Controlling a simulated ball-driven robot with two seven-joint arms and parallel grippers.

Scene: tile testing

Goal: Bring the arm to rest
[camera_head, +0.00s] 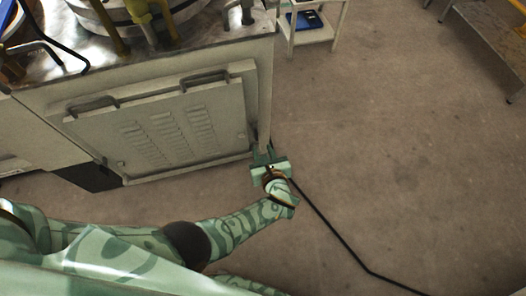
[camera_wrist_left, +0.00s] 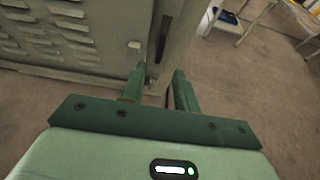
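My left arm comes in from the left in the head view, with its patterned green links stretched low over the floor. My left gripper (camera_head: 263,150) is near the lower right corner of the grey cabinet (camera_head: 160,125). In the left wrist view, the left gripper (camera_wrist_left: 158,82) has its two green fingers apart with nothing held between them. The cabinet's corner post (camera_wrist_left: 172,45) shows just beyond the fingertips; I cannot tell whether they touch it. My right gripper is not in view.
A black cable (camera_head: 335,233) runs over the floor from near the gripper to the lower right. A white cart (camera_head: 312,28) stands at the top, and a metal step (camera_head: 490,38) at the top right. The brown floor (camera_head: 400,140) on the right is mostly clear.

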